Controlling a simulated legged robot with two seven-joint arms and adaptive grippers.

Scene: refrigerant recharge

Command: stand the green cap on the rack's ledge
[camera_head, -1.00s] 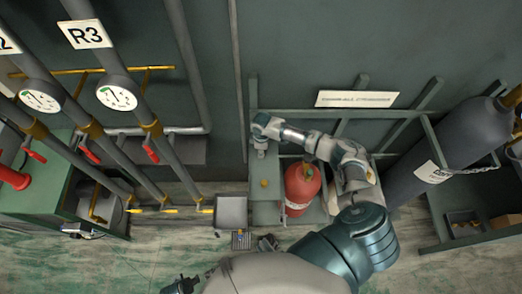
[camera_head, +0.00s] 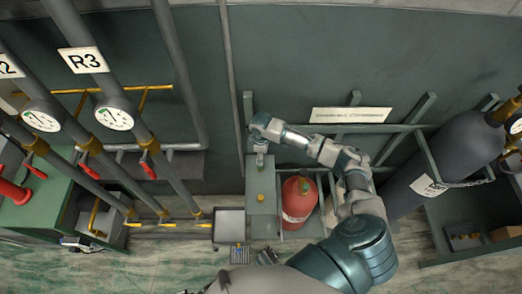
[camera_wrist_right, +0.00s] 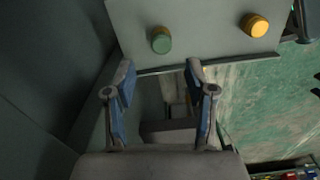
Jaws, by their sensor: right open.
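The green cap (camera_wrist_right: 161,40) stands upright on the grey ledge of the rack (camera_wrist_right: 205,42) in the right wrist view. My right gripper (camera_wrist_right: 160,78) is open and empty, its two blue-padded fingers apart, just short of the cap and the ledge's edge. No finger touches the cap. In the head view my right gripper (camera_head: 260,160) points down over the back of the ledge (camera_head: 262,225) and hides the green cap. My left gripper cannot be made out.
A yellow cap (camera_wrist_right: 255,25) stands on the same ledge and also shows in the head view (camera_head: 261,196). A red cylinder (camera_head: 299,203) stands right of the ledge. A large grey cylinder (camera_head: 450,160) leans further right. Gauged pipes (camera_head: 115,118) stand at left.

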